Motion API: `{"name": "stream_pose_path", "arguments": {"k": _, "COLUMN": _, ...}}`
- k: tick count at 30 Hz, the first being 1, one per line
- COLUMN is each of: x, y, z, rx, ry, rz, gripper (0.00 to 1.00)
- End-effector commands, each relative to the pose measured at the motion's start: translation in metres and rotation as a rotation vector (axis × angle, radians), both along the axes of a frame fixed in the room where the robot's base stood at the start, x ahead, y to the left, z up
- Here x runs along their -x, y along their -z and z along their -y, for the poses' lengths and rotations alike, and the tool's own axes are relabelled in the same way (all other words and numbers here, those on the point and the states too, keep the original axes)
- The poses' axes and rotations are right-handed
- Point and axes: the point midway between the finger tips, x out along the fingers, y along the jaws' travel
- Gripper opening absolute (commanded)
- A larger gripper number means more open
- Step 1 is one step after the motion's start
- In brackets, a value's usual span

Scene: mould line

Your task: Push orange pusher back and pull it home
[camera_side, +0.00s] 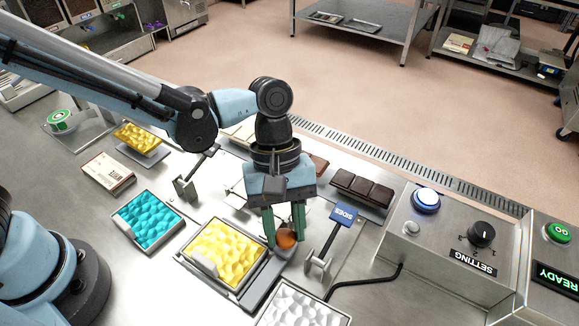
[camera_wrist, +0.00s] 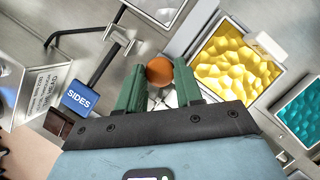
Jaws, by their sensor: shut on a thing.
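The orange pusher (camera_side: 287,239) shows as a round orange knob low between the green fingers of my gripper (camera_side: 284,228) in the side view. In the wrist view the orange knob (camera_wrist: 159,70) sits between the two fingertips of my gripper (camera_wrist: 158,82), which are shut on it. The knob stands beside the tray of yellow mould (camera_side: 222,252). The base of the pusher is partly hidden by the fingers.
A blue SIDES tag (camera_side: 344,215) on a lever stands just right of my gripper. A white mould (camera_side: 300,306) lies in front, a teal mould (camera_side: 148,222) to the left. Dark chocolate bars (camera_side: 362,188) lie behind. A control box (camera_side: 450,240) with a blue button stands at right.

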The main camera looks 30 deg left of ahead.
Motion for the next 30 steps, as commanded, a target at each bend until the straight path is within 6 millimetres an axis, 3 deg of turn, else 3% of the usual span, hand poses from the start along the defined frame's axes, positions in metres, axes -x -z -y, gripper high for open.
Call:
{"name": "stream_pose_path", "arguments": {"k": 7, "x": 0.01, "y": -0.001, "z": 0.0, "rx": -0.001, "ry": 0.002, "rz": -0.001, "gripper": 0.0}}
{"name": "stream_pose_path", "arguments": {"k": 18, "x": 0.081, "y": -0.001, "z": 0.0, "rx": 0.0, "ry": 0.004, "rz": -0.003, "gripper": 0.0}}
{"name": "stream_pose_path", "arguments": {"k": 30, "x": 0.092, "y": -0.001, "z": 0.0, "rx": 0.0, "ry": 0.005, "rz": -0.01, "gripper": 0.0}}
